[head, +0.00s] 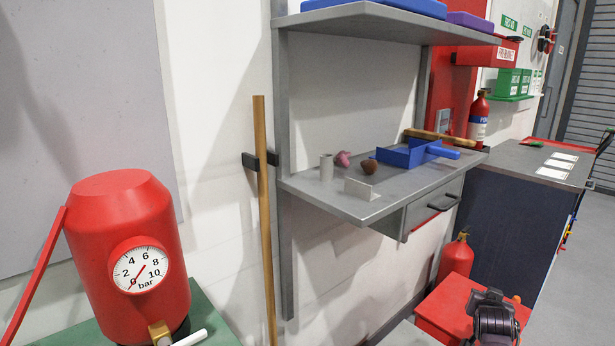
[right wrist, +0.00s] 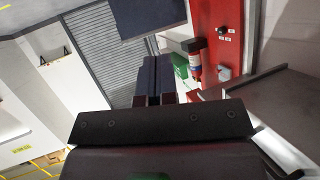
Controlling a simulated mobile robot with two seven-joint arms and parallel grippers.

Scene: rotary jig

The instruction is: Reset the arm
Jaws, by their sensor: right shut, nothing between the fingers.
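My right gripper (right wrist: 153,75) shows in the right wrist view. Its two dark fingers are together with nothing between them. It is in free air, with the red panel and the grey shutter behind it. A dark jointed part at the bottom right of the head view looks like my right arm, in front of a red box (head: 447,300). My left gripper is not in view.
A red tank (head: 125,215) with a bar gauge stands on a green surface at left. A wooden pole (head: 265,200) leans by a grey shelf bench (head: 330,203) holding a blue dustpan (head: 405,155) and small items. A dark-sided counter (head: 510,205) is at right, beside open floor.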

